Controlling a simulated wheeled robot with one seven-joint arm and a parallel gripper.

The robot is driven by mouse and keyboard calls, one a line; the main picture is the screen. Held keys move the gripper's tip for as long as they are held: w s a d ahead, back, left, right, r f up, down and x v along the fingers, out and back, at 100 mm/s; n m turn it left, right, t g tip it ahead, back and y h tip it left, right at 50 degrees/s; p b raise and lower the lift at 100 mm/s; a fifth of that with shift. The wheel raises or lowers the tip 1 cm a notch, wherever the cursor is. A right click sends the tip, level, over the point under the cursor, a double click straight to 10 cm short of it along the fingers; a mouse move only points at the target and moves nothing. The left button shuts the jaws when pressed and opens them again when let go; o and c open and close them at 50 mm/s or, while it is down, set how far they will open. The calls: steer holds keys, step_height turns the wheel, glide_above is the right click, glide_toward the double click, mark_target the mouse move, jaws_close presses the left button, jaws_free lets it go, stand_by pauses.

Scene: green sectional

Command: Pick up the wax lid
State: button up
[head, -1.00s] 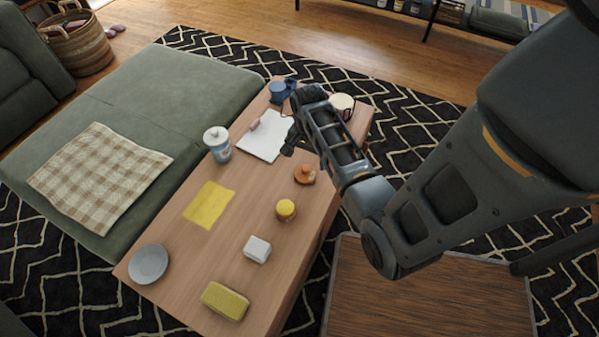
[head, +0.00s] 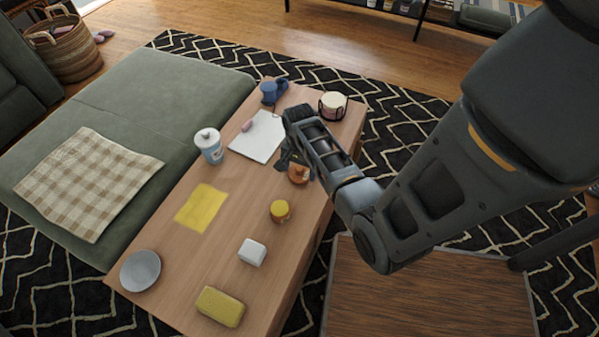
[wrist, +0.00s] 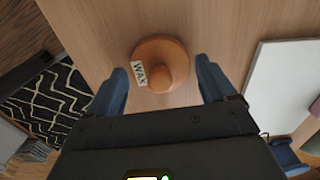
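The wax lid (wrist: 165,52) is a round orange-brown disc with a knob on top and a white label reading "WAX". It lies on the wooden table (wrist: 215,25). In the head view the wax lid (head: 298,176) is partly hidden behind my gripper. In the wrist view the lid is ahead of the gap between the fingertips, roughly centred. In the head view my gripper (head: 287,160) is just above and beside the lid.
A white board (head: 256,140) lies left of my gripper. A yellow-topped jar (head: 280,211), white block (head: 252,252), yellow sponge-like block (head: 220,307), yellow cloth (head: 201,208), grey plate (head: 140,271), lidded canister (head: 209,147), blue mug (head: 269,93) and pink-and-black round container (head: 333,106) share the table.

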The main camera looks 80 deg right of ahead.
steer(key=c, duration=0.7)
steer(key=shift+r, duration=0.1)
